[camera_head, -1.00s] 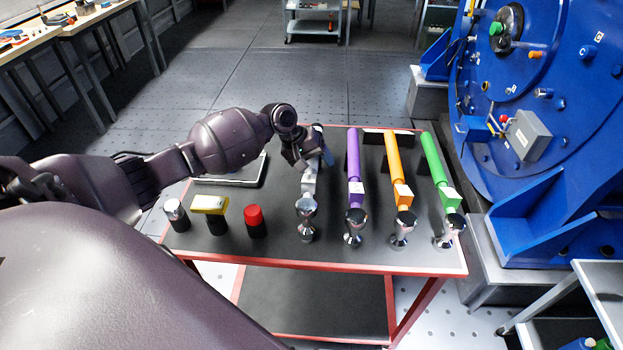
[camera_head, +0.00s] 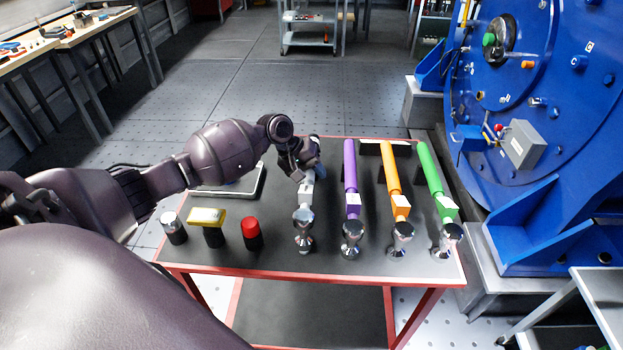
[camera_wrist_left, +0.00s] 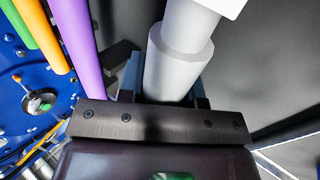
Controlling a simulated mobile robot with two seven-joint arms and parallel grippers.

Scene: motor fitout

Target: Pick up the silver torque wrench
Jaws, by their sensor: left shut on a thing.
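The silver torque wrench (camera_head: 306,193) is the leftmost of the wrenches in a row on the dark table, with its chrome end toward me. My left gripper (camera_head: 308,165) is at its far end and covers the handle there. In the left wrist view my left gripper (camera_wrist_left: 168,92) is shut around the silver handle (camera_wrist_left: 175,65), one finger on each side. I cannot tell whether the wrench is lifted clear of the table. My right gripper is not in view.
Purple (camera_head: 350,165), orange (camera_head: 391,168) and green (camera_head: 430,168) wrenches lie to the right. Silver (camera_head: 173,229), yellow (camera_head: 207,218) and red-topped (camera_head: 251,232) pieces stand at the front left. A pale tray (camera_head: 240,187) lies behind them. Blue machinery (camera_head: 520,190) stands on the right.

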